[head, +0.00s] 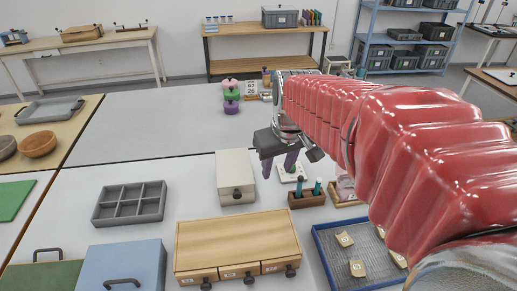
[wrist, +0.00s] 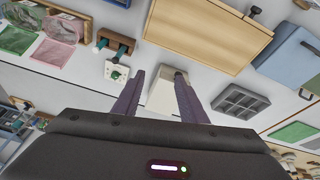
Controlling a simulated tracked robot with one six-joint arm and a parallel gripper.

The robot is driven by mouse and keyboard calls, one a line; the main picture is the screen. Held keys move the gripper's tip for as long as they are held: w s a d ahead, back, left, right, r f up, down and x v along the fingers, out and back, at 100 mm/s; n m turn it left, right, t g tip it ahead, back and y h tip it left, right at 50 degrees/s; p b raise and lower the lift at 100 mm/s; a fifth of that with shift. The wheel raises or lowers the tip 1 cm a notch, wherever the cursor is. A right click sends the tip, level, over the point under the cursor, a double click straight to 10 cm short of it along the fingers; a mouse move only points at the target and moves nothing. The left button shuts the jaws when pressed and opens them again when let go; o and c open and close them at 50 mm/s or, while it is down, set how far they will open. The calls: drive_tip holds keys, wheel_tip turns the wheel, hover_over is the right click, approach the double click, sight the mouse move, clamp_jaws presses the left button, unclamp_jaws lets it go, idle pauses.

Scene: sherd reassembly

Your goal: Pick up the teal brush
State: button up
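Two teal-topped tools stand in a small wooden holder (head: 308,200), a left one (head: 299,187) and a right one (head: 318,186). I cannot tell which is the brush, as their lower ends are hidden in the holder. The holder also shows in the wrist view (wrist: 120,37), up and left of my fingers. My gripper (head: 279,172) has two purple fingers spread apart, with nothing between them. It is above the table, behind and left of the holder in the head view. The fingers show wide apart in the wrist view (wrist: 160,76).
A white plate (head: 286,176) lies behind the holder. A white box (head: 235,178) and a wooden drawer unit (head: 240,240) stand to the left. A blue-rimmed tray (head: 318,240) with sherds lies in front right. A grey divided tray (head: 130,203) sits farther left.

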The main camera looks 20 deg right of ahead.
drive_tip(key=w+d+f+g, duration=0.1)
drive_tip(key=w+d+f, duration=0.35)
drive_tip(key=d, duration=0.25)
drive_tip(key=g, duration=0.1)
approach(302, 178)
drive_tip(key=shift+d+r+y, duration=0.1)
drive_tip(key=shift+d+y, duration=0.15)
drive_tip(key=shift+y, duration=0.05)
drive_tip(key=f, duration=0.7)
drive_tip(key=shift+w+f, duration=0.25)
drive_tip(key=shift+w, duration=0.15)
drive_tip(key=shift+w+f, duration=0.1)
drive_tip(key=shift+f, duration=0.45)
drive_tip(key=shift+w+f, duration=0.25)
drive_tip(key=shift+f, duration=1.05)
drive_tip(key=shift+w+f, duration=0.25)
drive_tip(key=shift+f, duration=1)
